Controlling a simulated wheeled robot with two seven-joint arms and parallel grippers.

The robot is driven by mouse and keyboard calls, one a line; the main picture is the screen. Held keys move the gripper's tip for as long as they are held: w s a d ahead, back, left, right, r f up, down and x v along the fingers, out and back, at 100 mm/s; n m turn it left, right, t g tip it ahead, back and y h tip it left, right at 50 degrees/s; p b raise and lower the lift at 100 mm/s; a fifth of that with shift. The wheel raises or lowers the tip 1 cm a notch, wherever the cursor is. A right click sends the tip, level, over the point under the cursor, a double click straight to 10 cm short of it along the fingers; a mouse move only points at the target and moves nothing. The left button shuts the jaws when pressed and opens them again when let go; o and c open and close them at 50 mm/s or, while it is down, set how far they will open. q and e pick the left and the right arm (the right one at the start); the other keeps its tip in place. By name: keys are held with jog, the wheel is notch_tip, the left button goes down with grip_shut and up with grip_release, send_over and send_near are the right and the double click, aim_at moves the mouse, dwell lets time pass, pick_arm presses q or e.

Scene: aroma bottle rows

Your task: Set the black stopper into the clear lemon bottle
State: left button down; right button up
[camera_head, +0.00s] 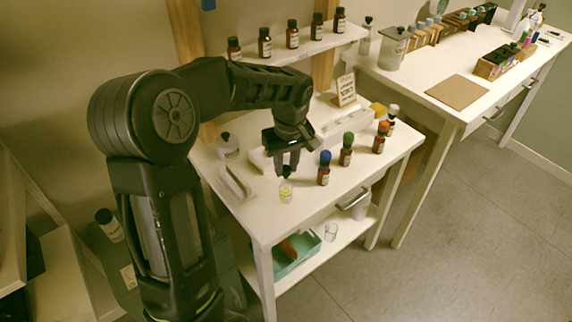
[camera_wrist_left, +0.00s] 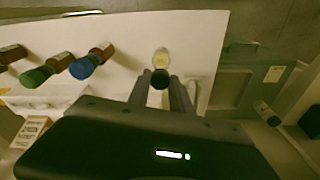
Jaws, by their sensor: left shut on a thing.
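The clear lemon bottle (camera_head: 286,192) stands upright on the white table near its front edge, with a yellow label. My left gripper (camera_head: 286,174) is directly above it, pointing down, shut on the black stopper (camera_wrist_left: 160,78). In the left wrist view the stopper sits between the fingertips (camera_wrist_left: 161,84), and the lemon bottle (camera_wrist_left: 161,58) shows just beyond it. The stopper is at or just over the bottle's mouth; I cannot tell whether it is inside the neck. My right gripper is not in view.
Brown bottles with blue (camera_head: 324,168), green (camera_head: 347,149) and orange (camera_head: 381,137) caps stand to the right. A small sign (camera_head: 346,90) stands behind. The table's front edge is close to the lemon bottle.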

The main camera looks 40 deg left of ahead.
aim_at(286, 169)
pick_arm(q)
jog(key=shift+f+b, duration=1.25)
jog(key=shift+f, duration=0.25)
jog(key=c, duration=1.1)
grip_release()
jog(key=shift+r, duration=0.1)
jog(key=r, duration=0.7)
jog(key=shift+s+d+r, duration=0.25)
jog(key=shift+d+r, duration=0.1)
jog(key=shift+d, duration=0.05)
jog(key=shift+s, duration=0.1)
